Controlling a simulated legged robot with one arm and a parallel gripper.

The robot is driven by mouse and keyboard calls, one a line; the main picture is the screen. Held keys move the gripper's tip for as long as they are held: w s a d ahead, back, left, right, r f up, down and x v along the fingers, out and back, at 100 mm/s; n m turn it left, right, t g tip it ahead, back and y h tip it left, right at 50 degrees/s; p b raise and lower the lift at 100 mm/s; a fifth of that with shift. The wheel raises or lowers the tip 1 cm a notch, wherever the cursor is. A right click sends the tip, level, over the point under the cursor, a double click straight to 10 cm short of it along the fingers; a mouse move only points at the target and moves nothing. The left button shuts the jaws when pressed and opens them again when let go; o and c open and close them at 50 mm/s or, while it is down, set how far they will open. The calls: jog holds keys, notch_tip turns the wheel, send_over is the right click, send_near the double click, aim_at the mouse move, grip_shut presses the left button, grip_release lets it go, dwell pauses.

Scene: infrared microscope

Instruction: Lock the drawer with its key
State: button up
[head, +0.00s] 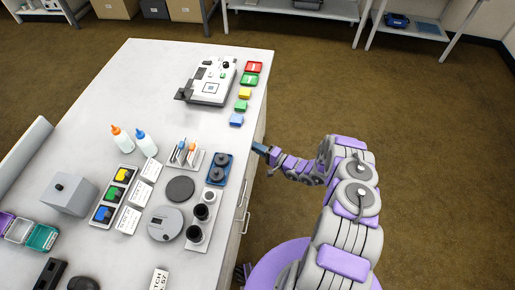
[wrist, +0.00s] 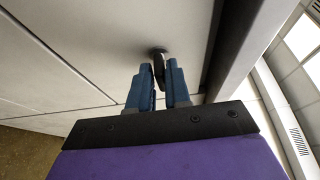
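My gripper (head: 260,148) is at the right side of the white bench, against its front face, in the head view. In the wrist view, my gripper's blue fingers (wrist: 160,72) stand on either side of a dark key (wrist: 159,66) and appear closed on it. The key meets a dark round lock (wrist: 157,50) on the pale drawer front (wrist: 110,40). Whether the key is fully seated, and its turn angle, cannot be told. In the head view the key and lock are hidden by the gripper and bench edge.
The bench top (head: 110,95) carries a microscope (head: 212,80), colored boxes, bottles and small parts. Bar handles (head: 243,193) stick out from the bench front below my gripper. The brown floor (head: 430,150) to the right is clear. Shelves (head: 300,10) stand at the back.

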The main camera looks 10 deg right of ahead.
grip_shut()
jog(key=shift+s+r+m+p, duration=0.15)
jog(key=shift+m+p, duration=0.55)
jog(key=shift+p, duration=1.1)
jog(key=shift+m+g+h+p, duration=0.3)
jog(key=shift+m+g+p, duration=0.2)
jog(key=shift+p, duration=0.4)
jog(key=shift+m+g+p, duration=0.3)
jog(key=shift+m+p, duration=0.05)
jog(key=shift+m, duration=0.35)
jog(key=shift+m+g+h+b, duration=0.3)
jog(key=shift+m+g+b, duration=0.25)
jog(key=shift+m, duration=0.45)
jog(key=m+g+b, duration=0.1)
jog(key=m+b, duration=0.1)
jog(key=m+g+b, duration=0.2)
jog(key=m, duration=0.1)
jog(key=shift+w+d, duration=0.1)
jog(key=shift+w, duration=0.3)
jog(key=shift+r+m+g+y+b, duration=0.1)
jog(key=shift+m+g+y+b, duration=0.3)
jog(key=shift+m+g, duration=0.75)
jog(key=shift+m, duration=0.25)
